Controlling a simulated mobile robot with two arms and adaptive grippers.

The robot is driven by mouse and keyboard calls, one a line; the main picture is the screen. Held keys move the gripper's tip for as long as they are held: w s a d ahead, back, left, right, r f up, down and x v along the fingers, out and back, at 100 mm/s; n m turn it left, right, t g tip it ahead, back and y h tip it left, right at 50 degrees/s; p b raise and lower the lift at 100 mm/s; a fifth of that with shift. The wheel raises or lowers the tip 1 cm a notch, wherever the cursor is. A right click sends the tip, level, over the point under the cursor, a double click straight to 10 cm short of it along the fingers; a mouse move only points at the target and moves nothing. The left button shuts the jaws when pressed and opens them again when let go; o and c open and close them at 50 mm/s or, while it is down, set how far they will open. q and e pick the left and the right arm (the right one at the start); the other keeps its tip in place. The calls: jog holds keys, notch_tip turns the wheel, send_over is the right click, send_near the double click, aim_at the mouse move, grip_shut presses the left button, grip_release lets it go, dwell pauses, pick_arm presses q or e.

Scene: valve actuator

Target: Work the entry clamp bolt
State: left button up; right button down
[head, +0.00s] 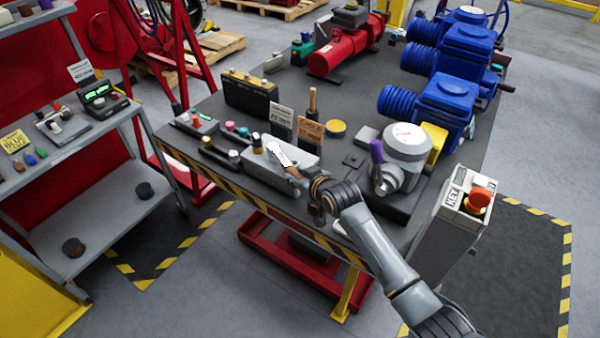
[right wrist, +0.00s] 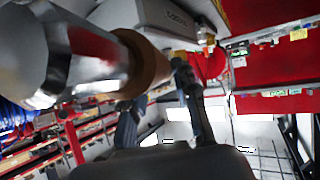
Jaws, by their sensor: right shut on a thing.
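My right gripper (head: 314,190) is over the front part of the workbench, shut on a tool with a brown section (head: 292,172) and a pale metal end (head: 279,153). The tool slants up and left over a grey block (head: 255,165). In the right wrist view the gripper (right wrist: 158,100) has its fingers at a brown collar (right wrist: 150,65) on a large shiny metal cylinder (right wrist: 75,55). The entry clamp bolt cannot be made out for certain. A grey actuator (head: 402,165) with a purple plug (head: 376,151) stands right of the gripper. My left gripper is out of view.
Sign cards (head: 311,133) and a black box (head: 250,95) stand behind the grey block. A wood-handled tool (head: 312,103) stands upright nearby. A key box with a red button (head: 478,200) is at the bench's right edge. Blue actuators (head: 440,105) stand farther back.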

jog(key=shift+s+a+r+m+t+h+p, duration=0.15)
jog(key=shift+a+m+h+p, duration=0.1)
jog(key=shift+a+p, duration=0.05)
jog(key=shift+s+a+r+m+t+h+p, duration=0.1)
jog(key=shift+a+m+t+h+p, duration=0.05)
jog(key=shift+a+m+h+p, duration=0.15)
jog(key=shift+a, duration=0.15)
jog(key=shift+s+a, duration=0.1)
jog(key=shift+a, duration=0.1)
dwell(0.3)
jog(key=shift+p, duration=0.35)
jog(key=shift+r, duration=0.1)
